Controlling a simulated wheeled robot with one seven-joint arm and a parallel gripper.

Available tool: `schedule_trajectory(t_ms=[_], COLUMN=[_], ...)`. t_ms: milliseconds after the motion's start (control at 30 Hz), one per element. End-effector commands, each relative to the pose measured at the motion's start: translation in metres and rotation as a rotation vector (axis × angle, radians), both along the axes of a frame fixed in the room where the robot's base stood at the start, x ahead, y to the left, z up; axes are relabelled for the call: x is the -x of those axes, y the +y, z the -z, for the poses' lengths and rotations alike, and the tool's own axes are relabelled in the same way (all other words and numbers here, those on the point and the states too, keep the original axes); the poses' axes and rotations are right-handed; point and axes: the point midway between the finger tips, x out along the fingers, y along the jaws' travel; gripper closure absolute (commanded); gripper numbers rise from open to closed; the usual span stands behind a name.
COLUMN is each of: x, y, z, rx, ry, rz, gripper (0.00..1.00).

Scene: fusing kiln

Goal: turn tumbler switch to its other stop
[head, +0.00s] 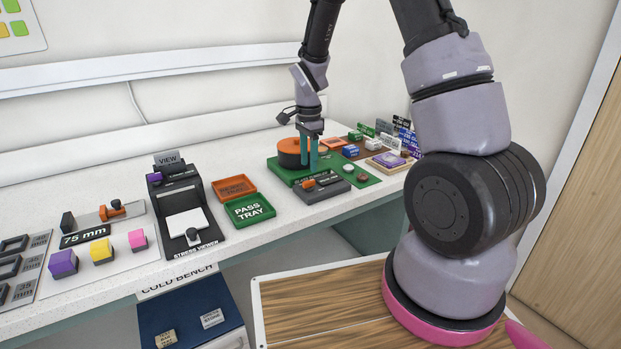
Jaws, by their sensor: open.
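The tumbler is an orange-and-dark round drum (288,153) on a green base (283,176) on the bench. In front of it is a grey switch box (325,192) with a small orange piece (308,184) at its left and a dark bar along its top. This looks like the tumbler switch, but it is too small to tell which stop it is at. My gripper (309,166) points down with teal fingers, open and empty, just right of the drum and behind the box. Its fingers hide part of the base and its label. I cannot tell whether they touch anything.
Orange (234,187) and green (250,208) trays lie left of the base, beside the black stress viewer (182,215). Coloured blocks (102,250) stand further left. Small boxes and a wooden tray (388,162) crowd the right. The bench front edge is close to the switch box.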

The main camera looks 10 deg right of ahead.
Motion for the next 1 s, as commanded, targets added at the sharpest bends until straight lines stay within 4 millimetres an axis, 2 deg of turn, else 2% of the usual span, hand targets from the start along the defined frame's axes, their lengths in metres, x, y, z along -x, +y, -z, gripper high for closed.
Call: schedule_trajectory(t_ms=[100,300,467,700,733,833,867,1000], x=[0.001,0.001,0.0,0.0,0.0,0.0,0.0,0.0], y=[-0.001,0.0,-0.001,0.0,0.0,0.0,0.0,0.0], z=[0.024,0.051,0.059,0.059,0.059,0.059,0.059,0.059], rx=[0.001,0.001,0.0,0.0,0.0,0.0,0.0,0.0], ry=[0.004,0.002,0.0,-0.001,-0.001,-0.001,-0.001,-0.001], rz=[0.0,-0.001,0.0,0.0,0.0,-0.001,-0.001,-0.001], gripper=[0.51,0.51,0.51,0.51,0.55,0.93,1.0,1.0])
